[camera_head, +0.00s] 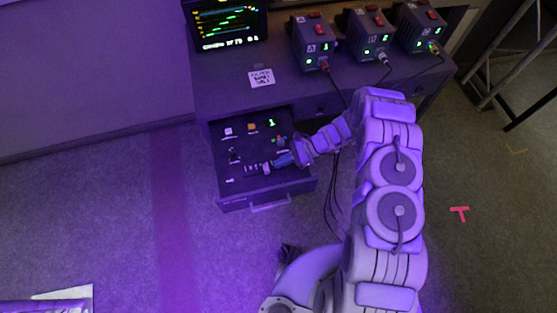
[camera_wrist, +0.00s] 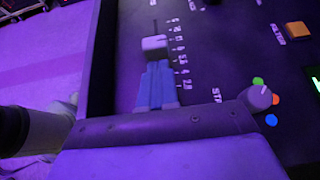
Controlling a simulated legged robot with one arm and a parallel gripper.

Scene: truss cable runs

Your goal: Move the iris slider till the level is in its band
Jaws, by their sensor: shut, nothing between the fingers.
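The slider shows in the wrist view as a pale block-shaped cap (camera_wrist: 154,43) on a dark slot, with a scale of white marks along its right side. In the head view the slider (camera_head: 267,166) lies near the front of the open drawer's panel. My gripper (camera_wrist: 156,66) is shut and empty, its blue fingers right at the near side of the cap. I cannot tell if they touch it. My gripper also shows in the head view (camera_head: 281,161), low over the panel. The monitor (camera_head: 228,22) shows coloured level bars, too small to read.
The panel also carries an orange button (camera_wrist: 297,31), a round knob (camera_wrist: 259,98) with coloured dots, and a green display (camera_head: 272,122). The drawer front (camera_head: 240,202) bounds the panel. Several dark boxes with cables, one of them here (camera_head: 313,42), stand on the bench.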

